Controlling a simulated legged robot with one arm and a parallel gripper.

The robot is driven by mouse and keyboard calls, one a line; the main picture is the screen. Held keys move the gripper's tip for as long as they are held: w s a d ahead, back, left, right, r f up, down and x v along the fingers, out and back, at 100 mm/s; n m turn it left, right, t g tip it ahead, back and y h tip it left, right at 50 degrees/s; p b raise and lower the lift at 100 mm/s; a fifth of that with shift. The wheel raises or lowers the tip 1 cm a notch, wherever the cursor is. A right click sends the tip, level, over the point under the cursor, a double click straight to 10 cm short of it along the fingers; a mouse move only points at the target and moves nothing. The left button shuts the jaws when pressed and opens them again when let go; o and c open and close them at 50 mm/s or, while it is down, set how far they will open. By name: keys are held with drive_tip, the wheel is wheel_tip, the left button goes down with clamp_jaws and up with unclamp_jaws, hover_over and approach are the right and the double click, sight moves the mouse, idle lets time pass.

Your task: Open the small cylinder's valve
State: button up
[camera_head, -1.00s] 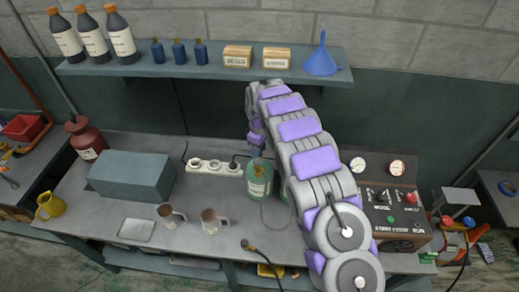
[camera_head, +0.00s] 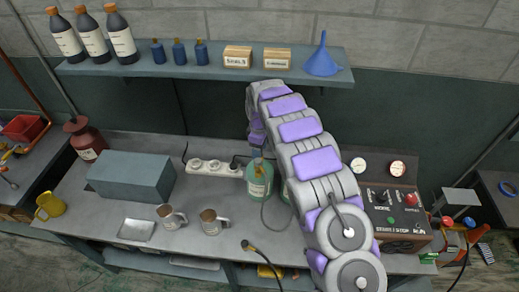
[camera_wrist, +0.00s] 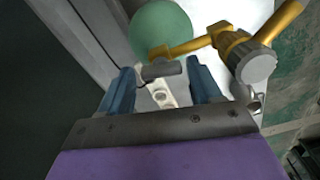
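The small green cylinder (camera_head: 258,182) with a pale label stands on the bench in the head view, just below the end of my arm. In the wrist view its rounded green top (camera_wrist: 160,25) shows at the upper middle, with a brass valve fitting (camera_wrist: 192,44) across it. A dark grey handle (camera_wrist: 162,71) at the left end of the brass lies between my fingertips. My gripper (camera_wrist: 160,76) is open, its two blue fingers apart on either side of the handle; clear contact does not show.
A second green cylinder (camera_head: 286,190) is mostly hidden behind my arm. A white power strip (camera_head: 214,167) lies left of the small cylinder. A control box with gauges (camera_head: 396,225) stands to the right.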

drive_tip(key=shift+o, duration=0.8)
wheel_tip(320, 180, up, 17)
drive_tip(key=shift+r, duration=0.15)
drive_tip(key=shift+b, duration=0.3)
